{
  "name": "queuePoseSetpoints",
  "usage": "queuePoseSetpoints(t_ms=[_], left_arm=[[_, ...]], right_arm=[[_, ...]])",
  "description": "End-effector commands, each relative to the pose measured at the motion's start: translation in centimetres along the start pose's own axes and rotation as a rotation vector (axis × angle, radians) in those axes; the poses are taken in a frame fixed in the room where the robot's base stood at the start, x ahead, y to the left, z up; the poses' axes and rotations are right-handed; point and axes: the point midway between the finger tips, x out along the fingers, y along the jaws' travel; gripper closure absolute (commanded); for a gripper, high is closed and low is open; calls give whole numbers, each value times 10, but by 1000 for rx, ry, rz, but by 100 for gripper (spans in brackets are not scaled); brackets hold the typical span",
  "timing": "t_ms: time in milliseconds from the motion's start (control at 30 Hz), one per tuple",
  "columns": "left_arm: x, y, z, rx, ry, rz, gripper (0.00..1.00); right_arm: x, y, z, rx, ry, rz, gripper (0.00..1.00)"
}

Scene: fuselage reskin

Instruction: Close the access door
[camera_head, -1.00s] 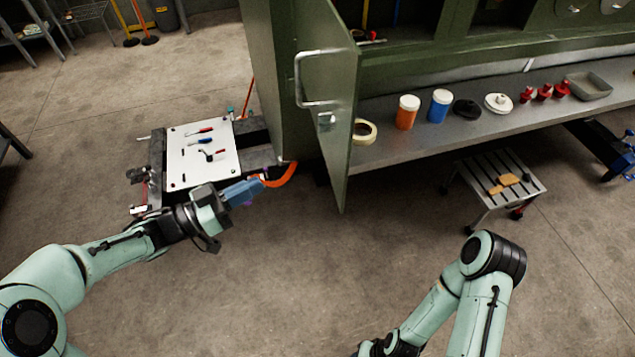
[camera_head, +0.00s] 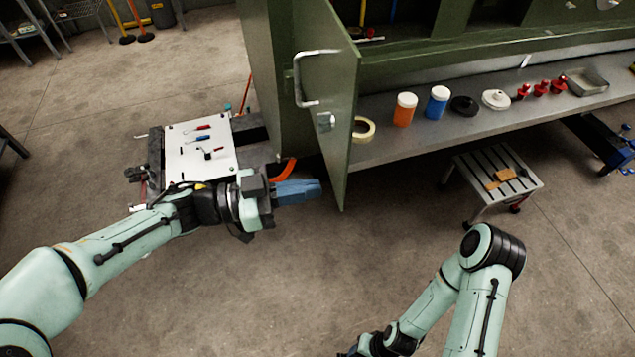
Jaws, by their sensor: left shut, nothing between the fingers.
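The green access door (camera_head: 330,95) stands open on the green fuselage cabinet, swung out toward me, with a metal pull handle (camera_head: 300,80) and a small latch (camera_head: 326,121) on its face. My left gripper (camera_head: 317,188), with blue fingers, is shut and empty. In the picture it lies just left of the door's lower end; I see no clear contact. My right arm (camera_head: 455,290) is at the lower right, and its gripper is outside the picture.
A metal shelf (camera_head: 395,148) right of the door holds a tape roll (camera_head: 364,129), an orange jar (camera_head: 404,112), a blue jar (camera_head: 437,104) and several small parts. A white tool board (camera_head: 200,160) lies left. A slatted step stool (camera_head: 495,174) stands right. The floor in front is clear.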

Motion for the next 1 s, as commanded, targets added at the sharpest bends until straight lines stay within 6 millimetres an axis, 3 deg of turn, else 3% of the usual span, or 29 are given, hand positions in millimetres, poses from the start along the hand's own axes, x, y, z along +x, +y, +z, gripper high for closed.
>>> queuePoseSetpoints(t_ms=[200,767,1000], left_arm=[[22,0,0,1,0,2,100],[30,1,1,1,0,-12,100],[67,3,4,0,1,-96,100]], right_arm=[[-2,-1,-1,0,1,0,56],[3,1,1,0,-2,1,56],[23,11,7,4,-13,4,56]])
